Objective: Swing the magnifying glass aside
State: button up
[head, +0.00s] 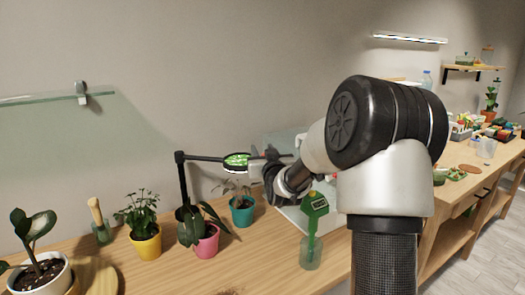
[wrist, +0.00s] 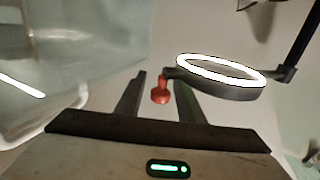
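The magnifying glass (head: 237,162) hangs at the end of a dark jointed arm on a black post (head: 182,175), above the potted plants. In the wrist view its ring (wrist: 225,88) glows white, and a red knob (wrist: 160,92) sits on its near side. My gripper (wrist: 161,78) is open, with one finger on each side of the red knob in the picture. Gaps show between knob and fingers; I cannot tell how deep the knob sits between them. In the head view my gripper (head: 260,158) is just right of the ring, partly hidden by my arm.
Below stand a yellow pot (head: 146,245), a pink pot (head: 206,243) and a teal pot (head: 242,214) with plants. A green tag stands in a glass (head: 311,255) near my arm. A translucent bin (wrist: 60,60) is at the left of the wrist view.

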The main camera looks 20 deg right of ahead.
jog(key=shift+w, duration=0.3)
grip_shut()
jog(key=shift+s, duration=0.1)
